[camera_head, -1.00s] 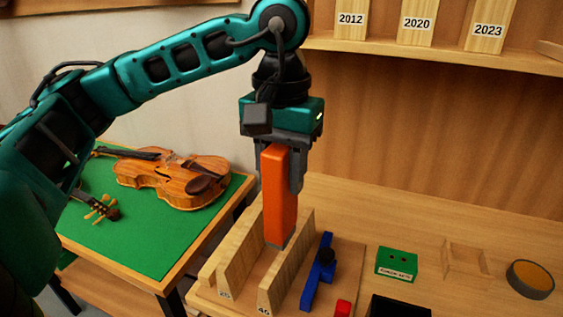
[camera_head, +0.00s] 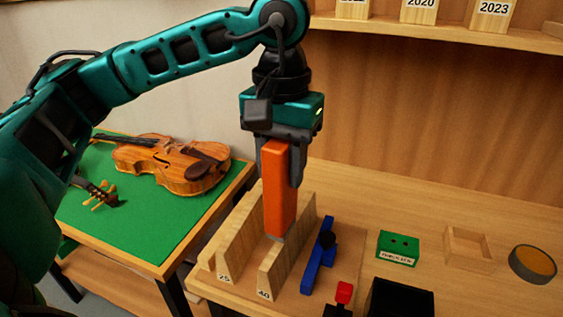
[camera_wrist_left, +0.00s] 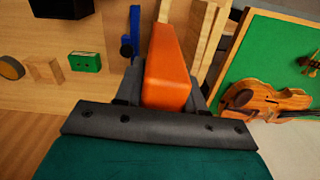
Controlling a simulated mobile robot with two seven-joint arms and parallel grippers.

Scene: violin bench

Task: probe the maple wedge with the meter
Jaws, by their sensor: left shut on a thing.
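My left gripper (camera_head: 281,145) is shut on an orange block-shaped tool, seemingly the meter (camera_head: 280,195), held upright with its grey lower end down. The meter also shows in the left wrist view (camera_wrist_left: 167,65). Its lower end is by the pale wooden slabs marked 25 (camera_head: 238,245) and 40 (camera_head: 285,262); I cannot tell whether it touches either. Pale wooden pieces with year labels stand on the shelf, such as 2020 (camera_head: 419,14) and 2023 (camera_head: 493,15). I cannot tell which wooden piece is the maple wedge. My right gripper is out of view.
A blue tool (camera_head: 319,262), red-topped item (camera_head: 344,292), black box (camera_head: 402,300), green block (camera_head: 398,247), small wooden tray (camera_head: 468,247) and round tin (camera_head: 533,264) are on the bench. A violin (camera_head: 175,163) lies on a green table at left.

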